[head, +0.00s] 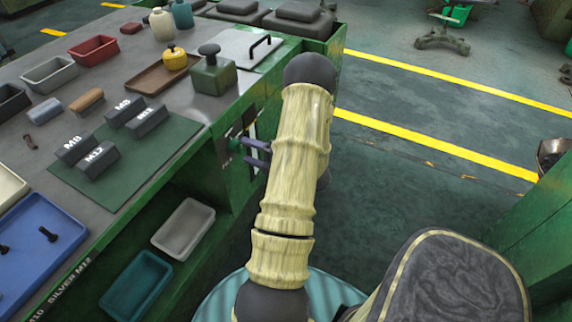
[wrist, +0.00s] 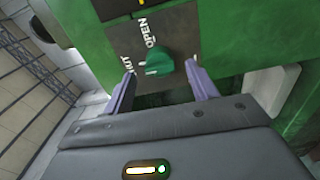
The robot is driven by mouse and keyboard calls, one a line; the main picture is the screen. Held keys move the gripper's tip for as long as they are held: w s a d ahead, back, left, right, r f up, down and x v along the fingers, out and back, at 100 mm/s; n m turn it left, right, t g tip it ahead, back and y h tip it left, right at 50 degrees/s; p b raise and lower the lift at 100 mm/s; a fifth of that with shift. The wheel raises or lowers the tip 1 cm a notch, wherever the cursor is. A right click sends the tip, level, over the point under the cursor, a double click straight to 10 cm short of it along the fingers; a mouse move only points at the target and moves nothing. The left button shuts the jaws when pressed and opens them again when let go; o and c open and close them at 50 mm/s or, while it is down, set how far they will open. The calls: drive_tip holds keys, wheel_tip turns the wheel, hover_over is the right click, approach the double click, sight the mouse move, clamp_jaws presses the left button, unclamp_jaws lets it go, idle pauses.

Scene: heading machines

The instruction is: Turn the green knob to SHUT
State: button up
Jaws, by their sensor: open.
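The green knob (wrist: 158,61) sits on a dark plate (wrist: 128,42) on the green bench's side. In the wrist view OPEN is lettered above the knob and part of a second word, ending in "UT", shows at its left. Which word the knob points to I cannot tell for sure. My gripper (wrist: 160,70) is open, with one finger on each side of the knob and a gap visible on both sides. In the head view the knob (head: 234,145) shows just left of my gripper's fingers (head: 257,153), partly hidden by my arm.
Trays, including a pale one (head: 184,228), sit on a lower shelf. Open floor with yellow lines lies to the right.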

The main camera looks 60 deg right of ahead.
drive_tip(key=s+d, duration=0.1)
drive_tip(key=s, duration=1.3)
drive_tip(key=shift+s+b, duration=0.2)
drive_tip(key=shift+b, duration=0.15)
